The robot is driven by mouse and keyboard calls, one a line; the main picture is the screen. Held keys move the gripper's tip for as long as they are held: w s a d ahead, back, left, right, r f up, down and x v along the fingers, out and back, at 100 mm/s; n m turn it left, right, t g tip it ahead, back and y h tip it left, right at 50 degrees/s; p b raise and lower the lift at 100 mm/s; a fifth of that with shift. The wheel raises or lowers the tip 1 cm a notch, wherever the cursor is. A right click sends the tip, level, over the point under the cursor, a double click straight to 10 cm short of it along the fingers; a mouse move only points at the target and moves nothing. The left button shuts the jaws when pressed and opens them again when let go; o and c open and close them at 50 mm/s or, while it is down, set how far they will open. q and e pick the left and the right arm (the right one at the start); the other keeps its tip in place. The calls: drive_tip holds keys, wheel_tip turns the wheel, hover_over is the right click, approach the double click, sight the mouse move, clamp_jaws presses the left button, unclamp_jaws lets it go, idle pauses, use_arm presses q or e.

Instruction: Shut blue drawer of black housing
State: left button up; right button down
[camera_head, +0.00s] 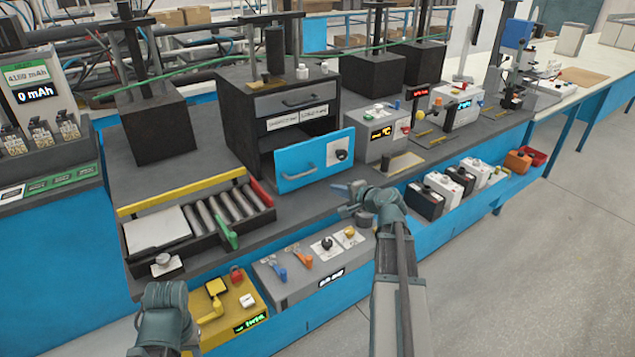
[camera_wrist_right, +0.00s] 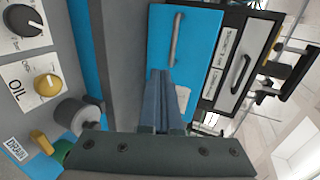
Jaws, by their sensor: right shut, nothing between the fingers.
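The black housing (camera_head: 238,118) stands on the bench in the head view. Its blue drawer (camera_head: 315,165) is pulled out, with a dark gap showing behind the front. The front has a grey bar handle (camera_head: 297,177) and a lock plate. In the right wrist view the blue front (camera_wrist_right: 205,45) lies ahead, with its handle (camera_wrist_right: 176,40) just beyond the fingertips. My right gripper (camera_head: 347,188) is shut and empty, near the front's lower right; its fingers (camera_wrist_right: 168,78) overlap the front in the wrist view. I cannot tell whether they touch. Only a left arm part shows.
A grey shut drawer (camera_head: 297,98) sits above the blue one. A tray of grey cylinders (camera_head: 215,215) stands at the left, with a green lever. A grey meter box (camera_head: 378,127) is right of the housing. A knob panel (camera_head: 315,262) lies in front below.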

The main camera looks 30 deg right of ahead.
drive_tip(key=b+x, duration=0.3)
drive_tip(key=x, duration=0.6)
drive_tip(key=shift+w+f+b, duration=0.25)
drive_tip(key=shift+w+b, duration=0.05)
drive_tip(key=w, duration=0.3)
drive_tip(key=shift+a+r+p, duration=0.2)
drive_tip(key=shift+r+p, duration=0.2)
use_arm(q)
drive_tip(key=shift+f, duration=1.45)
use_arm(e)
drive_tip(key=shift+w+a, duration=0.1)
drive_tip(key=shift+w, duration=0.45)
